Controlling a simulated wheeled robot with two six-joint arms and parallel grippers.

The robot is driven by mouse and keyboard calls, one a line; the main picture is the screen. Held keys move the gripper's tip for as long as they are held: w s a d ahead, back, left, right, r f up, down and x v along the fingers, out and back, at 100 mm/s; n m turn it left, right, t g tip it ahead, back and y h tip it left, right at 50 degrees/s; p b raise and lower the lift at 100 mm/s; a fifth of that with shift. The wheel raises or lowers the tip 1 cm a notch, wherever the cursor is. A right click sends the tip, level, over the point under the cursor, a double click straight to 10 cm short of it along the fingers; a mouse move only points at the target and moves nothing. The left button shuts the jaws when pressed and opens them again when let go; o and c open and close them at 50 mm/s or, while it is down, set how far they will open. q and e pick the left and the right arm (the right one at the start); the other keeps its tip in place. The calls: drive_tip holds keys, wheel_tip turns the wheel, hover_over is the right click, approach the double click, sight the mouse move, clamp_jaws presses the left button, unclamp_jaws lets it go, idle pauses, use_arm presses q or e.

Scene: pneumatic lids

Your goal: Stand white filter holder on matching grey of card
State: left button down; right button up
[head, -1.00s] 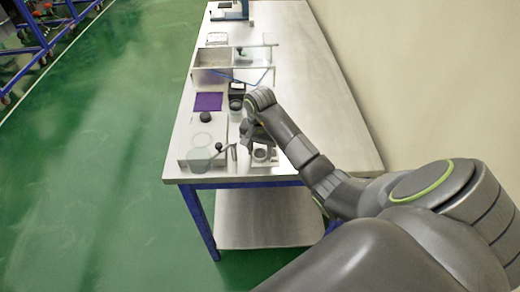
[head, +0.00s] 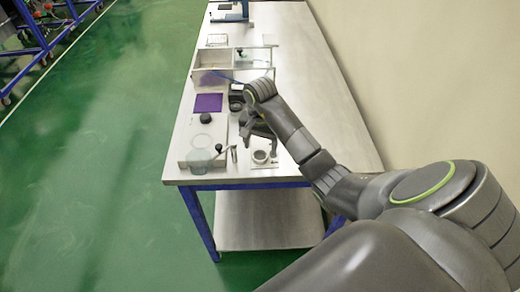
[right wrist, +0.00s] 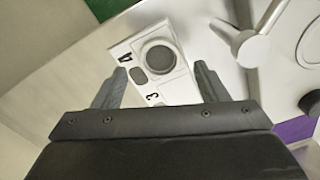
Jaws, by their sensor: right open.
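The white filter holder (head: 261,156), a short round ring with a dark grey middle, is at the table's near edge. In the right wrist view the holder (right wrist: 160,56) rests on a white card (right wrist: 182,93) bearing the numbers 4 and 3 and a small grey patch beside the 4. The surface under the holder is hidden. My right gripper (head: 257,136) is open, above and behind the holder in the head view. In the right wrist view its fingers (right wrist: 160,75) are spread and apart from the holder, with nothing between them. My left gripper is not in view.
Left of the card are a metal lever (head: 234,154) and a clear round cup (head: 199,160). A black knob (head: 205,118), a purple mat (head: 208,103) and a divided tray (head: 212,79) are farther back. The table's right side is bare.

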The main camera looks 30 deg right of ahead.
sight(260, 157)
wheel_tip(260, 157, up, 9)
drive_tip(key=p, duration=0.7)
drive_tip(key=shift+a+f, duration=0.1)
drive_tip(key=shift+f, duration=0.05)
